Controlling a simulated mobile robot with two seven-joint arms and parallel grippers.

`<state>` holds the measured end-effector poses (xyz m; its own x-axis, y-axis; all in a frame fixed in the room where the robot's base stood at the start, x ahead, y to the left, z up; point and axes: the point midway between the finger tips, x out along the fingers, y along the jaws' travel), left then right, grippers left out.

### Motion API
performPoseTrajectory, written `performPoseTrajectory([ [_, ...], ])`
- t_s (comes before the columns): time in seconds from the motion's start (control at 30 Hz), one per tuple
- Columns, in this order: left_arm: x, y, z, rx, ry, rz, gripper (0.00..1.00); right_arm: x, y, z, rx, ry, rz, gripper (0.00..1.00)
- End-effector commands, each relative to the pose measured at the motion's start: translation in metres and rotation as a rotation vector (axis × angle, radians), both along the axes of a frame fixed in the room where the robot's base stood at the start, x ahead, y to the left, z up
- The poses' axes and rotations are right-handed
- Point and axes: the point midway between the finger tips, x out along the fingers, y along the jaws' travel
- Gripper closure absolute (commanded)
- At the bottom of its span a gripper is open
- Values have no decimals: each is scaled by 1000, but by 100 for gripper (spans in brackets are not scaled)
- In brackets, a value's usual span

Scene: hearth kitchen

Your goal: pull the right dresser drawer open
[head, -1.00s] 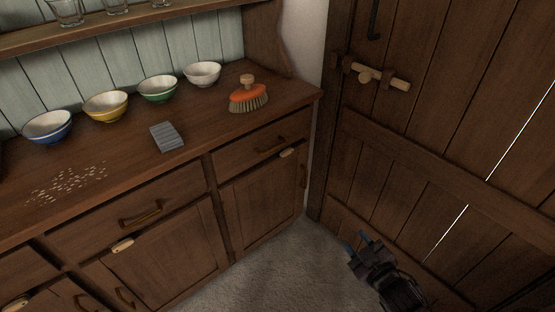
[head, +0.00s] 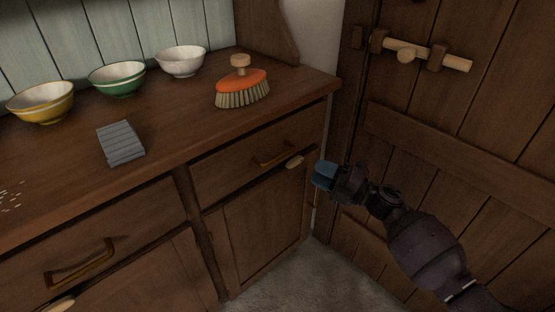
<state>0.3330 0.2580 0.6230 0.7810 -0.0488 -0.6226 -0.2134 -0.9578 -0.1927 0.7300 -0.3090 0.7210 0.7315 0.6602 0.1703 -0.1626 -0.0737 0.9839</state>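The right dresser drawer (head: 235,172) is shut, its front flush with the dresser (head: 187,192). Its brass-coloured bar handle (head: 274,155) sits at the middle of the front. A pale wooden latch (head: 294,162) lies just below, at the top of the cupboard door. My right gripper (head: 322,175), with blue fingertips, is to the right of the handle and a little lower, apart from it in the picture. It is seen from the side, so the gap between its fingers cannot be made out. My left gripper is out of view.
On the dresser top stand an orange brush (head: 243,88), a grey ridged block (head: 121,143), and white (head: 180,62), green (head: 117,79) and yellow (head: 41,102) bowls. A plank door (head: 430,110) with a wooden bolt (head: 425,54) stands close on the right. Bare floor (head: 300,275) lies below.

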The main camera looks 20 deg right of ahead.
Motion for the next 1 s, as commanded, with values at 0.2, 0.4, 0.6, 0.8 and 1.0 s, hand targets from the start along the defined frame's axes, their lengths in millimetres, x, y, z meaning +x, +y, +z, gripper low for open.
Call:
performPoseTrajectory([
  [0.2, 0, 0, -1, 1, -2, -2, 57, 13, 8, 2, -17, -12, 13, 62],
  [0.4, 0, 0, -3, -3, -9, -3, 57, 35, 30, 6, -15, -11, 13, 62],
  [0.6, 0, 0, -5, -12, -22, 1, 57, 59, 52, 11, -14, -9, 12, 62],
  [0.8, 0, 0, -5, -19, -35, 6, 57, 76, 67, 15, -15, -8, 11, 62],
  [1.0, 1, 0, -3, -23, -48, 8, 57, 82, 73, 18, -15, -9, 11, 62],
])
